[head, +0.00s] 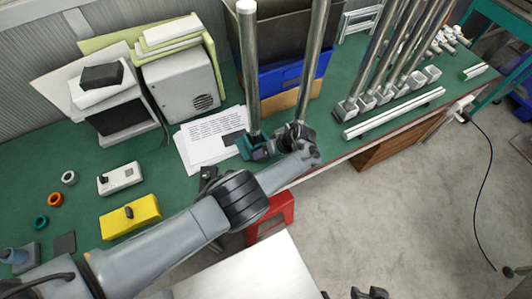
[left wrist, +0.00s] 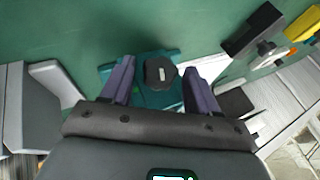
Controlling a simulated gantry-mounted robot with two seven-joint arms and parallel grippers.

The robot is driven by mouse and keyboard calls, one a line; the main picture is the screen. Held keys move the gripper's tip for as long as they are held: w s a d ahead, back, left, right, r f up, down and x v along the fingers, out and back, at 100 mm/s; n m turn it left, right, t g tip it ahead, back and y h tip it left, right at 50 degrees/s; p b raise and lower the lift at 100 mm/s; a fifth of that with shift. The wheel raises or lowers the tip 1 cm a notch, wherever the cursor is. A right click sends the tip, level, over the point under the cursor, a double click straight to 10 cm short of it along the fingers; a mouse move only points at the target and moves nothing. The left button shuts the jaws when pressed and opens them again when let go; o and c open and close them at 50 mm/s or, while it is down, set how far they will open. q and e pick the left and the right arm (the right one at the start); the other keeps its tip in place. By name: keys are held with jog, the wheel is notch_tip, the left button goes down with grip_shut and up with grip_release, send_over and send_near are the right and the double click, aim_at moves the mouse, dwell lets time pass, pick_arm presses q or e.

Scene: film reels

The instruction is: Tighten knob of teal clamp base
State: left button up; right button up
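The teal clamp base (head: 243,148) stands near the front edge of the green bench, with an upright metal pole (head: 250,70) rising from it. My left gripper (head: 258,150) is at this base. In the left wrist view the teal base (left wrist: 115,73) lies beneath my left gripper (left wrist: 158,65). Its dark, many-sided knob (left wrist: 160,72) sits between the two purple-grey fingers. The fingers are apart, with a visible gap on each side of the knob. A dark part of my right gripper (head: 368,293) shows at the bottom edge of the head view; its fingers are cut off.
A second pole (head: 312,65) stands close behind my left wrist. Several poles with grey bases (head: 367,99) stand to the right, behind white rails (head: 395,113). Printed papers (head: 205,140), a yellow box (head: 130,217) and a grey device (head: 183,85) lie left. A red stool (head: 272,220) is below.

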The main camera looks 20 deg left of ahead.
pick_arm(q)
jog(key=shift+o, duration=0.2)
jog(key=shift+r, duration=0.1)
jog(key=p+v, duration=0.2)
jog(key=v, duration=0.8)
jog(key=shift+d+r, duration=0.25)
jog(key=shift+w, duration=0.1)
